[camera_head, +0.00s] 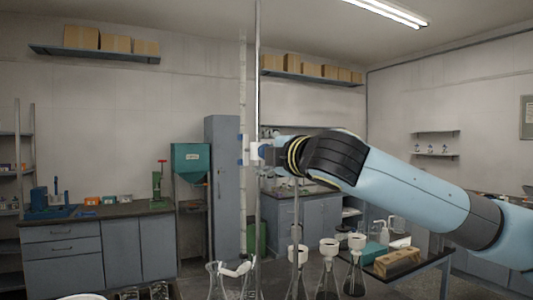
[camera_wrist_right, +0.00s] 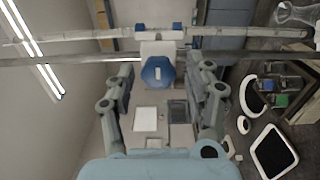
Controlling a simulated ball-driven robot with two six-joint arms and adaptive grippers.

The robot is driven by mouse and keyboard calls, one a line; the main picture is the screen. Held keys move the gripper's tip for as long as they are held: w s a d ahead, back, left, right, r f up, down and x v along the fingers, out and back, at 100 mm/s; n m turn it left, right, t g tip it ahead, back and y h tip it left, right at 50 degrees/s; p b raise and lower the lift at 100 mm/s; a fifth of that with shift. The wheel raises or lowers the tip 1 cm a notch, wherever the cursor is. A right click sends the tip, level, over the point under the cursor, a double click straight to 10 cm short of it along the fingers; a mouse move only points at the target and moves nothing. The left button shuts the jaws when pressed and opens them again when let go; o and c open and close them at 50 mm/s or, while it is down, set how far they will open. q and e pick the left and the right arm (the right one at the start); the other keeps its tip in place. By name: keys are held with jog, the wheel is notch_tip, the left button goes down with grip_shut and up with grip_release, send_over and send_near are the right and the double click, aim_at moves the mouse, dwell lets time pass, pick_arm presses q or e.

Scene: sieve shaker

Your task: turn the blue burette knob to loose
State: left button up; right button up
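The blue knob (camera_wrist_right: 158,73) sits on a white clamp block (camera_wrist_right: 161,48) in the right wrist view. In the head view the white clamp (camera_head: 252,150) is on the upright rod, left of my right gripper (camera_head: 272,153); the knob's face cannot be made out there. In the wrist view the fingers of my right gripper (camera_wrist_right: 166,78) are open, one on each side of the knob, with a visible gap on both sides. The glass burette tube (camera_head: 243,195) and the metal rod (camera_head: 258,70) run through the clamp. My left gripper is not in view.
Several flasks (camera_head: 327,275) with white funnels stand below the clamp and my right arm. A black side table (camera_head: 425,262) holds a brown box (camera_head: 397,262) at the right. Grey cabinets (camera_head: 95,250) line the back left. The air left of the burette is clear.

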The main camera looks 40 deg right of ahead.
notch_tip(320, 180, up, 10)
jog(key=shift+w+r, duration=0.1)
jog(key=shift+r, duration=0.1)
dwell(0.5)
jog(key=shift+d, duration=0.1)
